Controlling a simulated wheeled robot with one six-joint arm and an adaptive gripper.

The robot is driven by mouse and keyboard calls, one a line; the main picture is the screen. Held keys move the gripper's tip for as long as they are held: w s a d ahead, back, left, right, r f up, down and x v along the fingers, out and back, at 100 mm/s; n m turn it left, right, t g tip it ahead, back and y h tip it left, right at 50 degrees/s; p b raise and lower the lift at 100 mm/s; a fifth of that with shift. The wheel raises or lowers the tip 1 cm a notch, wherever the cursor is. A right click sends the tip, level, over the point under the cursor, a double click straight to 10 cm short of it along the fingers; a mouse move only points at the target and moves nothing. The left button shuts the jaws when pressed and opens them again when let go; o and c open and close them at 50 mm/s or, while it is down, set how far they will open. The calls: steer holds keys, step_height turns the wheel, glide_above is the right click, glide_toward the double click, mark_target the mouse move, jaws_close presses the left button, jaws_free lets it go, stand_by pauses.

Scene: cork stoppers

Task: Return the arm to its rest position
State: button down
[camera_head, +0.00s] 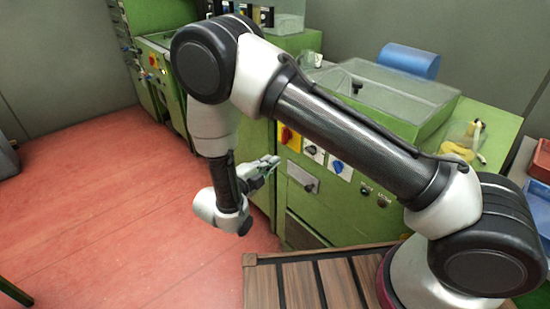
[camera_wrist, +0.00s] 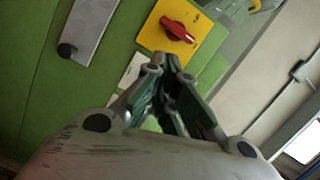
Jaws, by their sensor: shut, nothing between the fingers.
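My gripper (camera_head: 268,166) is at the end of my bent arm in the head view, in front of the green machine (camera_head: 332,213). In the wrist view my gripper (camera_wrist: 167,66) has its fingertips together with nothing between them. It points toward a yellow plate with a red rotary switch (camera_wrist: 178,30) on the machine's panel. The same red switch shows in the head view (camera_head: 285,135). I cannot tell the exact gap between fingertips and panel. No cork stoppers can be made out.
A slatted wooden surface (camera_head: 262,284) lies below my arm. A clear cover (camera_head: 385,94) and a blue rolled item (camera_head: 409,61) are on the machine's top. A yellow object (camera_head: 462,142) lies to the right. The red floor (camera_head: 95,205) at left is open.

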stand_by(0.5)
steer(key=s+d+f+m+g+h, duration=0.2)
steer(key=s+d+m+g, duration=0.4)
steer(key=m, duration=0.5)
steer(key=s+d+r+n+g+y, duration=0.1)
steer(key=s+d+r+n+y, duration=0.3)
steer(key=s+d+r+n, duration=0.2)
steer(key=s+d+r+n+y, duration=0.4)
steer(key=s+d+r+n, duration=0.2)
steer(key=d+r+n, duration=0.5)
steer(key=s+d+r+n+g+y, duration=0.1)
steer(key=s+d+r+n+y, duration=0.4)
steer(key=d+r+n, duration=0.4)
step_height(320, 180, up, 6)
steer(key=s+n, duration=0.1)
steer(key=n, duration=0.6)
steer(key=shift+s+r+n+g, duration=0.15)
steer(key=shift+s+n+g, duration=0.15)
steer(key=shift+s+n, duration=0.1)
